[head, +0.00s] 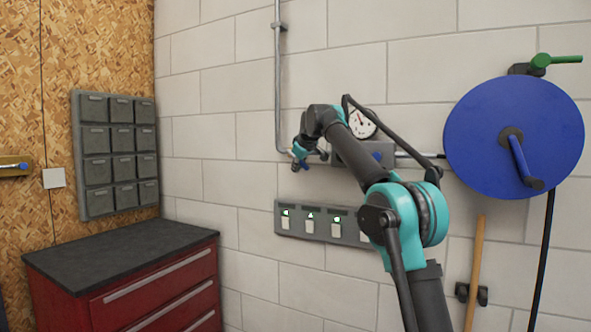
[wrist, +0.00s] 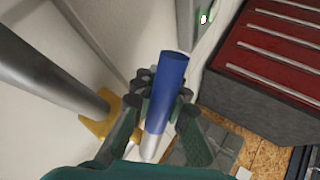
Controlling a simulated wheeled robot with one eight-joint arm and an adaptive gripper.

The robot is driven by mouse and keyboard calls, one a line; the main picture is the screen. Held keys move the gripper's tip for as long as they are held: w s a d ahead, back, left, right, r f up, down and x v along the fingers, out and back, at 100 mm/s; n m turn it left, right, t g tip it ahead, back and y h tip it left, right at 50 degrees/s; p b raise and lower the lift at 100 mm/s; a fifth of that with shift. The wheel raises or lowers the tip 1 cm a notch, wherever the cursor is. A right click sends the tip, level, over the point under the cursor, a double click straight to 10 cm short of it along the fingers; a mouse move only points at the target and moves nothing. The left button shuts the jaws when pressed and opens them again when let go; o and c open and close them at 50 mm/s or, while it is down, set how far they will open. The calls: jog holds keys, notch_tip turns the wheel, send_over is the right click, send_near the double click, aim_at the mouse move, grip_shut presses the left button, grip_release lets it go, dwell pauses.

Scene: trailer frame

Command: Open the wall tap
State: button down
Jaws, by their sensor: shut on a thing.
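The wall tap's blue lever (wrist: 170,85) lies between the fingers of my gripper (wrist: 160,92) in the wrist view. A brass-coloured valve body (wrist: 104,124) sits at the end of a thick grey pipe just left of it. In the head view my gripper (head: 299,158) is at the wall, by the foot of the vertical pipe. It is shut on the lever. The gripper and forearm hide most of the tap there.
A grey vertical pipe (head: 278,80) runs down the wall. A round gauge (head: 363,124) is behind my arm. A switch panel (head: 309,226) is below. A blue hose reel (head: 470,130) hangs right. A red drawer cabinet (head: 150,290) stands left.

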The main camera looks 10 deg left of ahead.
dwell(0.3)
jog(key=c, duration=1.6)
grip_release()
jog(key=v, duration=1.2)
jog(key=shift+r, duration=0.1)
